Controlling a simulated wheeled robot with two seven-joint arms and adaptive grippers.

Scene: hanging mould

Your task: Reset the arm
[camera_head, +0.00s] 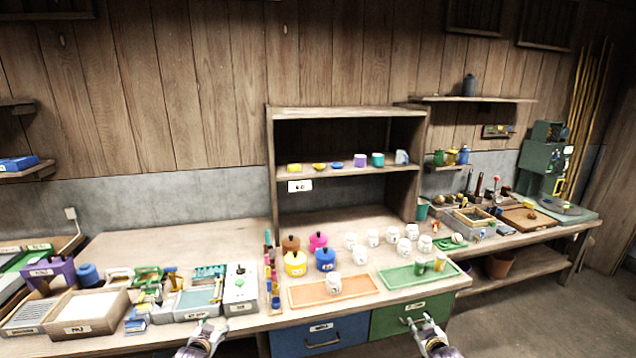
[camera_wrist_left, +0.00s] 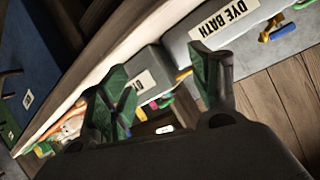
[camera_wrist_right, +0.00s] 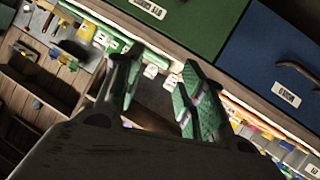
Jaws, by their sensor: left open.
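My left gripper (camera_head: 209,327) is at the bottom of the head view, in front of the bench's front edge. In the left wrist view its two green-padded fingers (camera_wrist_left: 160,85) stand apart with nothing between them. My right gripper (camera_head: 416,320) is in front of the green drawer (camera_head: 411,313), low in the head view. In the right wrist view its fingers (camera_wrist_right: 158,78) are also apart and empty. Both grippers appear clear of the bench, though the exact gap to it cannot be told.
The bench holds an orange tray (camera_head: 296,296), a green tray (camera_head: 394,278), several white cups (camera_head: 411,231) and coloured lidded pots (camera_head: 295,263). A blue drawer (camera_head: 285,343) is below. A shelf unit (camera_head: 345,113) stands behind. A grey dye bath (camera_wrist_left: 204,42) shows near my left gripper.

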